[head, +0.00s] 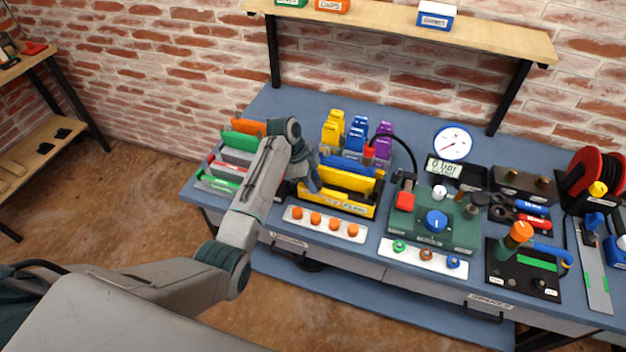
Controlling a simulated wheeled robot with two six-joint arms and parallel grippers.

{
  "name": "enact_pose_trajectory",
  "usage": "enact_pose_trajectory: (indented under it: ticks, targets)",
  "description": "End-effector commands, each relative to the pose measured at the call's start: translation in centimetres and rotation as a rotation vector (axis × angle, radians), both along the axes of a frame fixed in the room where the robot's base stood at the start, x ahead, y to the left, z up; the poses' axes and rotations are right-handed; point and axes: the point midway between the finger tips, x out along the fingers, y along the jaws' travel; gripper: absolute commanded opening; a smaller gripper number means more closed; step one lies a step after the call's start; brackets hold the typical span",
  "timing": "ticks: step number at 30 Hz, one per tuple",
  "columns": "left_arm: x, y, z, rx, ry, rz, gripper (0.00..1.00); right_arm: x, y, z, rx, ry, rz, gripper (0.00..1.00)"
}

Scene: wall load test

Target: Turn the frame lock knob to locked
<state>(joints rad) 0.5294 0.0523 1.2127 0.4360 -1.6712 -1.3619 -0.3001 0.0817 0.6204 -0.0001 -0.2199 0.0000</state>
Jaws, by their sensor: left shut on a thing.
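My left gripper (312,180) is at the left end of the black and yellow rack (342,207). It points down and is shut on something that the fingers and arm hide. Blue and yellow plates (346,181) stand in the rack just right of the gripper. I cannot make out a knob marked as the frame lock. A blue round knob (436,221) with a white mark sits on the green box (458,234), well right of the gripper. My right gripper is not in view.
A bin with red, green and grey items (222,172) stands left of my arm. A white strip with orange knobs (325,223) lies in front of the rack. Yellow, blue and purple holders (357,135) stand behind. A gauge (453,143) and tools fill the right.

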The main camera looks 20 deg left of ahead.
Motion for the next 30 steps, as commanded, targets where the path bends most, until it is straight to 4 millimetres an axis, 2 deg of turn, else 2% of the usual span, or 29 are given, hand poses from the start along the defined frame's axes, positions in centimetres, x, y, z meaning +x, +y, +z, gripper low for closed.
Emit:
enact_pose_trajectory:
  ticks: [21, 30]
  targets:
    - [0.6, -0.1, 0.0, 0.000, -0.003, -0.672, 0.15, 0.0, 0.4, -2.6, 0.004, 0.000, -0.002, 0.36]
    - [0.7, -0.2, 0.1, 0.000, -0.005, -0.884, 0.15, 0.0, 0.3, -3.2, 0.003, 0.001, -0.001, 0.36]
